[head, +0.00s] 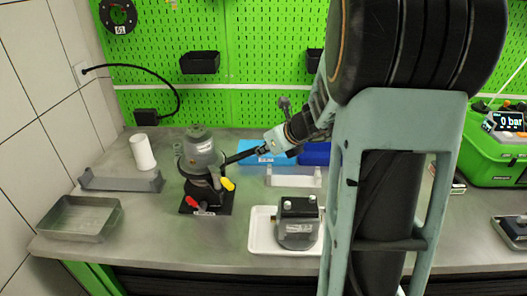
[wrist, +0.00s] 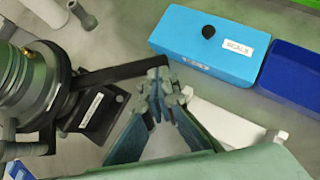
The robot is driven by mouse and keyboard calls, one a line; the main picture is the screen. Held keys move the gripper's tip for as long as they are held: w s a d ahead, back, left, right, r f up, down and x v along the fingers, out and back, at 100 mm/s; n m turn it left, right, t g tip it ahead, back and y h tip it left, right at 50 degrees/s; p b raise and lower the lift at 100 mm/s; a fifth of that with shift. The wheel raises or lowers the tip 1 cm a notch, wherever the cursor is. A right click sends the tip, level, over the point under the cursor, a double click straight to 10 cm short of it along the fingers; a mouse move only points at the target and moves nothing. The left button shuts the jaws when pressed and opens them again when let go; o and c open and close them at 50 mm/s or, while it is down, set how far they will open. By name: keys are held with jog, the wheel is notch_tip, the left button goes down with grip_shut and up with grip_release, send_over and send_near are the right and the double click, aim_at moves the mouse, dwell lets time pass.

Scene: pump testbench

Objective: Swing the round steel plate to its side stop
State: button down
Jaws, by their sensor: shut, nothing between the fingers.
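A grey, round-topped unit (head: 200,148) stands on a black base plate at the left middle of the bench. Its metal rings fill the left of the wrist view (wrist: 28,80). I cannot clearly tell which round part is the steel plate. A black bar (head: 240,156) sticks out to the right from this unit; it also shows in the wrist view (wrist: 115,73). My gripper (wrist: 160,90) is shut and empty, its fingertips close by the bar's free end. I cannot tell whether they touch it. In the head view my gripper (head: 272,143) is right of the unit.
Red (head: 191,202) and yellow (head: 228,184) handles sit low on the unit. A blue labelled box (wrist: 205,42) and a darker blue bin (wrist: 292,70) lie behind my gripper. A white tray (head: 258,243) with a grey block is in front. An empty grey tray (head: 78,218) stands left.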

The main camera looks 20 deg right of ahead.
jog(key=shift+w, duration=0.25)
jog(key=shift+w+a+n+g+y+p, duration=0.2)
jog(key=shift+w+n+y+p, duration=0.35)
jog(key=shift+w, duration=0.3)
jog(key=shift+w+a+n+g+y+p, duration=0.1)
jog(key=shift+w+n+g+y+p, duration=0.2)
jog(key=shift+w+n+p, duration=0.4)
jog(key=w+a+n+g+y+p, duration=0.3)
jog(key=w+a+n+p, duration=0.3)
jog(key=w, duration=0.3)
jog(key=shift+p, duration=0.3)
jog(key=shift+w+a+y, duration=0.15)
jog(key=shift+y, duration=0.1)
